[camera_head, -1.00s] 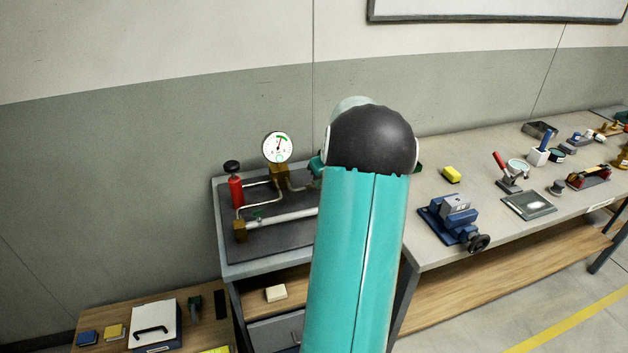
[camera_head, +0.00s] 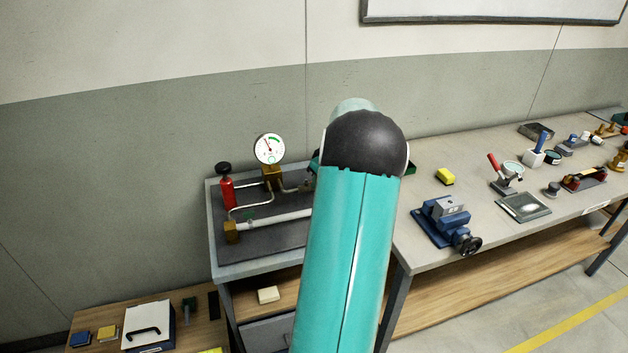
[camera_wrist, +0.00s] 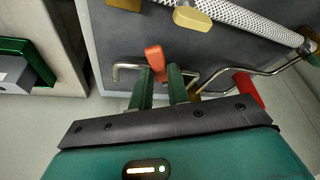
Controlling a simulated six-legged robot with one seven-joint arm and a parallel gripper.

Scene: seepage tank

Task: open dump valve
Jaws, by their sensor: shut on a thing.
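The dump valve's orange-red lever (camera_wrist: 154,57) stands over a bent metal pipe in the wrist view. My gripper (camera_wrist: 162,80) is shut on this lever, with its two green fingers on either side of its lower part. In the head view my arm hides the gripper and the lever. The pressure gauge (camera_head: 269,148) stands at the back of the rig, with its needle pointing to the upper left. A red cylinder with a black knob (camera_head: 226,188) stands left of it.
The rig's grey tray (camera_head: 213,240) sits on a stand beside a long workbench (camera_head: 420,258). A braided hose (camera_wrist: 245,18) runs near my gripper.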

